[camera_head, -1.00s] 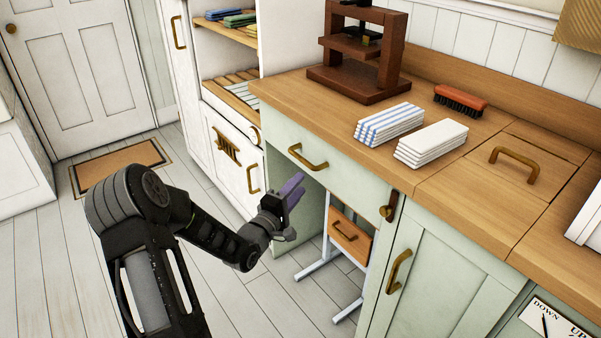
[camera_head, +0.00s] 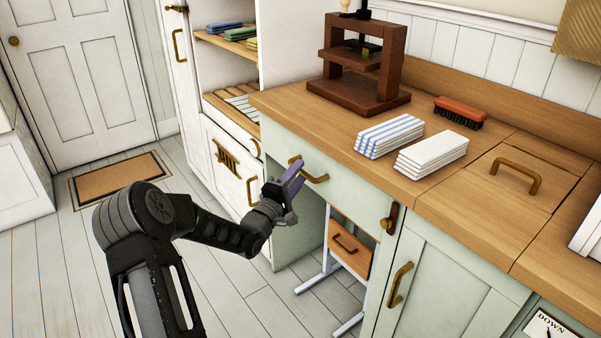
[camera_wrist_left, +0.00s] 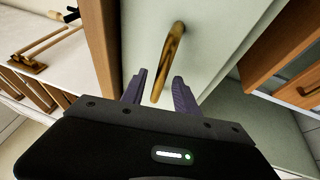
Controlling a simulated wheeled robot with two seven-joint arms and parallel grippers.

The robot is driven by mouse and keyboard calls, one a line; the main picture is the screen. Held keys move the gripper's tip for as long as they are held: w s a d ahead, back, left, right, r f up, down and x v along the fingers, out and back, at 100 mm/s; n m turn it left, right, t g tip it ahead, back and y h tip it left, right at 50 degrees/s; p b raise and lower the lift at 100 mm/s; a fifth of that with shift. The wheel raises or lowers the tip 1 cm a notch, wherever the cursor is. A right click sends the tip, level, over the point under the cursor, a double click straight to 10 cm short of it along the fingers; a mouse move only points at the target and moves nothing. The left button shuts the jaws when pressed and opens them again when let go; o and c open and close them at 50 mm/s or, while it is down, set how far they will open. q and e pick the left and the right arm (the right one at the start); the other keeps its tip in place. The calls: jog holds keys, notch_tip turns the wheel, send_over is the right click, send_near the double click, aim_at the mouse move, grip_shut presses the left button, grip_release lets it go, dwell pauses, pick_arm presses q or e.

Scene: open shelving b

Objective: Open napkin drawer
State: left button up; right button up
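The drawer (camera_head: 335,178) is a pale green front under the wooden counter, closed, with a brass bar handle (camera_head: 316,178). My left gripper (camera_head: 293,177) is at the left end of this handle in the head view. In the left wrist view the handle (camera_wrist_left: 170,62) reaches down between the two purple fingers of my left gripper (camera_wrist_left: 158,88). The fingers are apart, with a gap on each side of the handle. Two folded napkin stacks, one blue-striped (camera_head: 389,136) and one white (camera_head: 432,156), lie on the counter above the drawer. My right gripper is out of view.
A wooden press (camera_head: 360,85) and a red brush (camera_head: 460,110) stand on the counter. A green cupboard door (camera_head: 437,285) is to the right, white cabinets to the left.

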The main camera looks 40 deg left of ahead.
pick_arm(q)
jog(key=shift+w+r, duration=0.15)
jog(key=shift+w, duration=0.6)
grip_shut()
dwell(0.9)
